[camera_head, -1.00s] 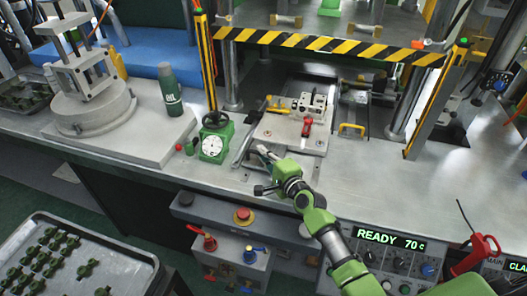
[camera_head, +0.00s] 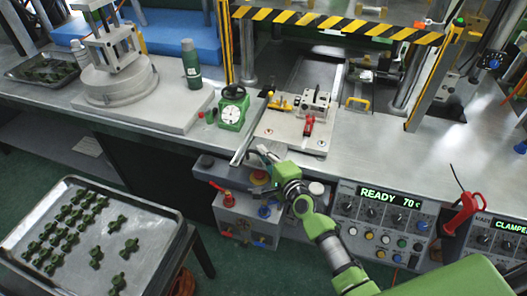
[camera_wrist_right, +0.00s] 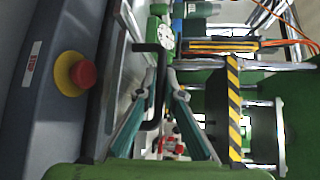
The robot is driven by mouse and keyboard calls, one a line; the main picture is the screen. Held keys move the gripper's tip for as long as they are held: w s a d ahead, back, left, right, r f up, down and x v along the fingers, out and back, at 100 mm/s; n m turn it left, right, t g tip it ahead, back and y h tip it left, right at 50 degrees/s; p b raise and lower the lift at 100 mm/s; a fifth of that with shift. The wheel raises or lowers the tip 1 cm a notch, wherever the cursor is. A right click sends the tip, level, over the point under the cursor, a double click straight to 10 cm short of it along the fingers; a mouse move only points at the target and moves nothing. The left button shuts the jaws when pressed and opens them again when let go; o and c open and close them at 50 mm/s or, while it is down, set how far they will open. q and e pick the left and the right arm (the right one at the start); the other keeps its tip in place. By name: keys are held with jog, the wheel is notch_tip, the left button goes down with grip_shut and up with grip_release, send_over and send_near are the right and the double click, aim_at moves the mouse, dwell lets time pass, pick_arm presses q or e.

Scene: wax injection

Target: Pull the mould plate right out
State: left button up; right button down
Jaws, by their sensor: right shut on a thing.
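The mould plate (camera_head: 275,130) is a light metal slab on the bench top, in front of the press. It carries a metal block (camera_head: 315,102), a yellow handle (camera_head: 279,103) and a red-handled clamp (camera_head: 308,126). My right gripper (camera_head: 262,157) is at the plate's front edge, above the bench's front edge. In the right wrist view its two fingers (camera_wrist_right: 160,75) close on a black bar handle (camera_wrist_right: 152,105). The handle's join to the plate is hidden. My left gripper is not in view.
A green gauge (camera_head: 232,108) and a green bottle (camera_head: 191,65) stand left of the plate. A control panel (camera_head: 380,218) and red emergency button (camera_head: 259,177) are on the bench front. A striped bar (camera_head: 340,24) crosses the press. A parts tray (camera_head: 155,222) stands lower left.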

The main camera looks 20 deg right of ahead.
jog(key=shift+w+d, duration=0.15)
jog(key=c, duration=2.2)
grip_release()
jog(key=shift+o, duration=0.3)
jog(key=shift+w, duration=0.1)
jog(key=v, duration=1.2)
